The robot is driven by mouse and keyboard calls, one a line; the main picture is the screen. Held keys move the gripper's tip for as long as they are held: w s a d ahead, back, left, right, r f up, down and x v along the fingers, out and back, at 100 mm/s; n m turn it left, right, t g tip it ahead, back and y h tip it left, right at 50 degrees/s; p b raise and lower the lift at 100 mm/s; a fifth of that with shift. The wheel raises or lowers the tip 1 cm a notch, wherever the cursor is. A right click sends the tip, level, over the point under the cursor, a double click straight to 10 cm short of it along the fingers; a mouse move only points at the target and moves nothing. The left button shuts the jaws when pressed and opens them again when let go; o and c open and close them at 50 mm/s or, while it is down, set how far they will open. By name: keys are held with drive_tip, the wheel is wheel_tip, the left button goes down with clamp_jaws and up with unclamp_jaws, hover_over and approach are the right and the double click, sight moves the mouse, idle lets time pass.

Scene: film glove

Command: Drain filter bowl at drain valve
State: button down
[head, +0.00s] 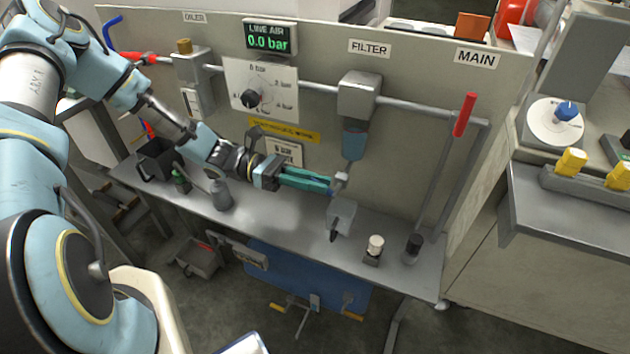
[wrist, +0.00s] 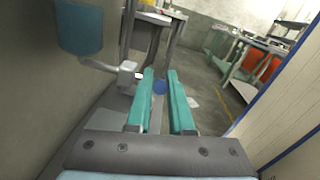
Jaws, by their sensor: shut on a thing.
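The filter bowl (head: 354,145) is blue and translucent and hangs under the grey filter head (head: 358,97); it also shows at the upper left in the wrist view (wrist: 79,28). The pale grey drain valve (head: 341,180) sits below the bowl, and in the wrist view it is beside the left fingertip (wrist: 127,73). My gripper (head: 331,186) has teal fingers and reaches in from the left, its tips at the drain valve. A clear grey container (head: 342,216) stands on the bench below the valve.
The line air display (head: 269,39) reads 0.0 bar. The red main handle (head: 464,115) stands to the right of the filter.

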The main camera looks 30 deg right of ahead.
sight(334, 192)
drive_tip(key=shift+r, duration=0.15)
drive_tip(key=r+t+y+p, duration=0.1)
drive_tip(key=t+p, duration=0.1)
drive_tip(key=p, duration=0.2)
drive_tip(key=shift+s+d+r, duration=0.1)
drive_tip(key=shift+s+r, duration=0.1)
drive_tip(key=t+y+p, duration=0.1)
drive_tip(key=p, duration=0.1)
drive_tip(key=t+p, duration=0.1)
drive_tip(key=shift+s+d+r+y+p, duration=0.2)
drive_tip(key=shift+s+r+y+p, duration=0.15)
drive_tip(key=shift+y, duration=0.05)
drive_tip(key=t+y+p, duration=0.1)
drive_tip(key=s+t+p, duration=0.1)
drive_tip(key=d+t+y+p, duration=0.1)
drive_tip(key=shift+s+r+m+t+y, duration=0.15)
drive_tip(key=shift+r+m+t+y, duration=0.15)
drive_tip(key=shift+m+t, duration=0.1)
drive_tip(key=shift+s+d+f+t+y+p, duration=0.15)
drive_tip(key=shift+s+t+y+p, duration=0.1)
drive_tip(key=shift+t+y+p, duration=0.35)
drive_tip(key=shift+s+d+t+y+p, duration=0.1)
drive_tip(key=shift+s+t+y+p, duration=0.25)
drive_tip(key=shift+t, duration=0.35)
drive_tip(key=shift+w, duration=0.1)
drive_tip(key=c, duration=0.8)
unclamp_jaws()
